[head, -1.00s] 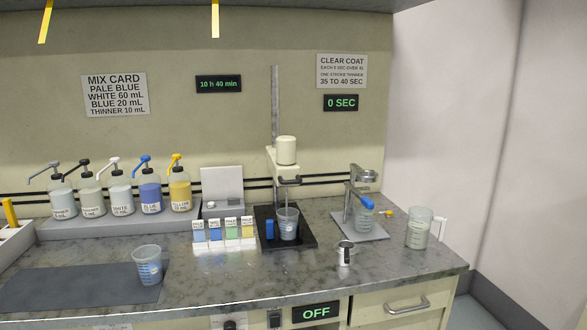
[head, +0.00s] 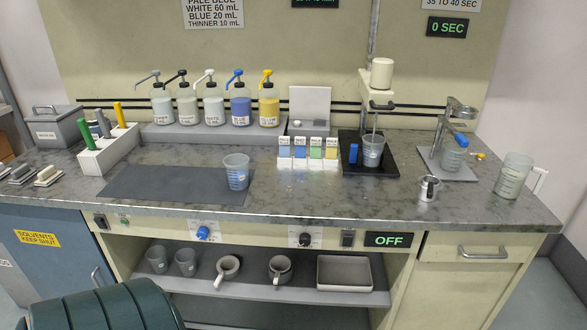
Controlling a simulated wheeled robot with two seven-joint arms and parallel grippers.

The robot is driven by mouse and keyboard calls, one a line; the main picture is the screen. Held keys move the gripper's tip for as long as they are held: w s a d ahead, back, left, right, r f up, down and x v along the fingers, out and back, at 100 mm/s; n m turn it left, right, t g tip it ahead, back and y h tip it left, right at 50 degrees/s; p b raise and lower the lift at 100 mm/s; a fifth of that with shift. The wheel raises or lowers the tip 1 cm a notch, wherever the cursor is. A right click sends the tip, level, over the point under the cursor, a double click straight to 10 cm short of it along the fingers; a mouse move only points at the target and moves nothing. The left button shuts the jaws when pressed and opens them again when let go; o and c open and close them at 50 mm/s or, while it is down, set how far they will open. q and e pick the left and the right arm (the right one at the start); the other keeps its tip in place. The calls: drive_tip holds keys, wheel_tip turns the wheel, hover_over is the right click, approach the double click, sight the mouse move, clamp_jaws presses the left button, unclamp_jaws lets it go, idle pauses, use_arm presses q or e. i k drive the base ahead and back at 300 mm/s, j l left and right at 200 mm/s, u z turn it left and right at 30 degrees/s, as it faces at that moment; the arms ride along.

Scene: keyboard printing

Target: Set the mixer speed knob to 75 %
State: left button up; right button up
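The mixer (head: 381,76) stands on a black base (head: 384,164) at the back right of the counter, its shaft reaching into a clear cup (head: 372,151). On the counter's front panel are a black knob (head: 305,239) on a white plate, a black rocker switch (head: 347,238) and a display (head: 389,240) reading OFF. A blue knob (head: 202,233) on another white plate is further left. The knob labels and pointer settings are too small to read. Neither of my grippers is in view.
A measuring cup (head: 236,172) stands on the dark mat (head: 170,185). Pump bottles (head: 213,106) line the back. A small metal cup (head: 429,189) and a larger beaker (head: 514,175) are at right. An open shelf (head: 245,281) and a green ribbed object (head: 110,310) lie below.

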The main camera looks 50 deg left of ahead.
sight(305, 238)
drive_tip(key=u, duration=1.4)
